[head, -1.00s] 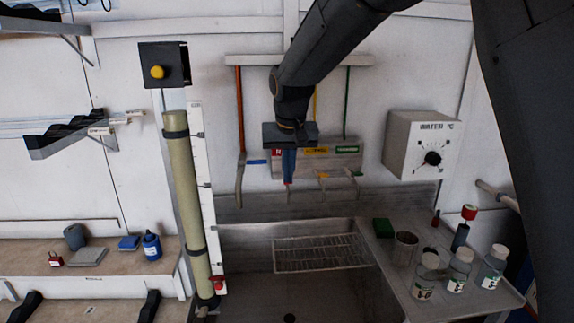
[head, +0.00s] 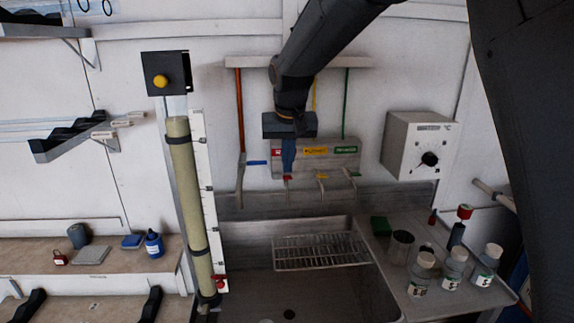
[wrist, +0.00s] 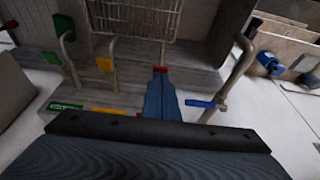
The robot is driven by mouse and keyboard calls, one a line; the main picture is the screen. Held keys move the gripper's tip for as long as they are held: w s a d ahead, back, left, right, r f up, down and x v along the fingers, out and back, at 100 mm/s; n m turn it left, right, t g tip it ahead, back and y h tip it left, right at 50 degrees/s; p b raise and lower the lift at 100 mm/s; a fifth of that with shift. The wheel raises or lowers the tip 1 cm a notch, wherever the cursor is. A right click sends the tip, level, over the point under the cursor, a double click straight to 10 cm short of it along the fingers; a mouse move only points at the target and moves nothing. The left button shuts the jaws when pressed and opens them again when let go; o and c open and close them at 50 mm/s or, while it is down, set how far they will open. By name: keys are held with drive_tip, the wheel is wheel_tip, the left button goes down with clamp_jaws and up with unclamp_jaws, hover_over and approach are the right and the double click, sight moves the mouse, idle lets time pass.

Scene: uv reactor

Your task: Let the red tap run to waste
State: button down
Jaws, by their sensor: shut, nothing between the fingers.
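The red tap handle (head: 287,178) is on the wall manifold above the sink, under the red label (head: 276,152). My gripper (head: 288,170) is shut, with its blue fingers pointing down at the red handle. In the wrist view the red handle (wrist: 160,69) shows just beyond the fingertips (wrist: 160,80); I cannot tell whether they touch. The fingers hide part of the red tap, and I see no running water. The sink (head: 300,300) lies below, with a dark drain hole (head: 289,314).
A blue-handled tap (head: 257,162) is left of my gripper; yellow (head: 322,176) and green (head: 352,172) handles are right. A wire rack (head: 320,252) spans the sink's back. A tall column (head: 190,210) stands left.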

drive_tip(key=w+b+v, duration=0.2)
drive_tip(key=v, duration=1)
drive_tip(key=shift+a+r, duration=0.25)
drive_tip(key=shift+r, duration=0.2)
drive_tip(key=shift+w, duration=0.1)
